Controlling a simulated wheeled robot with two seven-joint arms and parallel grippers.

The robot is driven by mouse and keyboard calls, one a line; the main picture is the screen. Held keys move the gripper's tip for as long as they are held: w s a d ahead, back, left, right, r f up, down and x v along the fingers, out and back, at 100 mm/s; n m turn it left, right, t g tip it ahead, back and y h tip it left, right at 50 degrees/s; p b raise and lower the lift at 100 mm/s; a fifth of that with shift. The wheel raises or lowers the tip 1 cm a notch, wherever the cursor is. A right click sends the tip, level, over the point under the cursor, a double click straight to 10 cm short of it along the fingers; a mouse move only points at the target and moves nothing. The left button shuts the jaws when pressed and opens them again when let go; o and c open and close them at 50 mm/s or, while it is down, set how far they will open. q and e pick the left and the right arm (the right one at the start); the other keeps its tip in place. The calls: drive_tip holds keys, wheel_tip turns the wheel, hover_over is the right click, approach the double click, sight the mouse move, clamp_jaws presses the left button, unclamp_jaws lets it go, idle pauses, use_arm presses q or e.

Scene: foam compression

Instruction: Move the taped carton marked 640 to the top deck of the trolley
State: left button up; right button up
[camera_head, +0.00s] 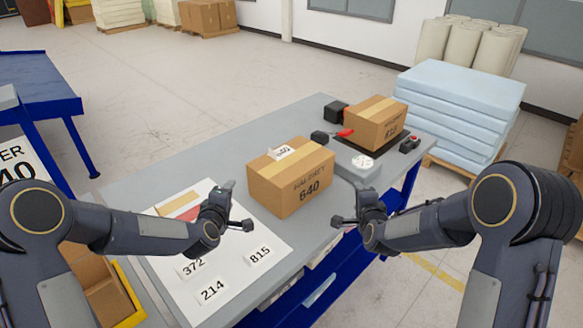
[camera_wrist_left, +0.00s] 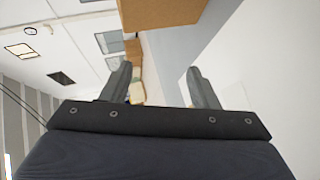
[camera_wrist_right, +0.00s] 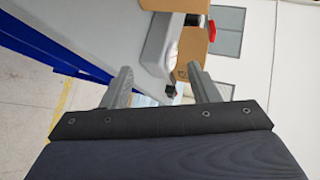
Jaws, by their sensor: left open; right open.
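The taped carton marked 640 (camera_head: 291,180) stands upright on the grey table (camera_head: 240,135), with tan tape over its top and a small white label on it. My left gripper (camera_head: 242,208) is open and empty, in front and to the left of the carton. My right gripper (camera_head: 345,220) is open and empty, to the right of the carton's near side. Neither touches it. Part of a carton shows at the top of the left wrist view (camera_wrist_left: 160,12). No trolley can be clearly made out; blue metalwork shows at the far left.
A second taped carton (camera_head: 374,123) sits on a dark plate at the table's far right end, near a grey device (camera_head: 358,170) and small black boxes. A white sheet (camera_head: 215,265) with number cards covers the near left. Blue foam slabs (camera_head: 460,105) are stacked beyond the table. A blue table (camera_head: 35,90) stands left.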

use_arm(q)
drive_tip(key=shift+w+f+n+t+y+p, duration=0.3)
drive_tip(key=shift+w+f+n+y, duration=0.2)
drive_tip(key=shift+w+f+n, duration=0.6)
use_arm(e)
drive_tip(key=shift+w+a+f+m+t, duration=0.4)
drive_tip(key=shift+w+a+f+m, duration=0.25)
drive_tip(key=shift+w+f, duration=0.3)
use_arm(q)
drive_tip(key=shift+f+n+y, duration=0.15)
drive_tip(key=shift+n+y, duration=0.15)
use_arm(e)
drive_tip(key=shift+w+a, duration=0.1)
drive_tip(key=shift+a, duration=0.05)
use_arm(q)
drive_tip(key=shift+w+f, duration=0.1)
use_arm(e)
drive_tip(key=shift+w, duration=0.2)
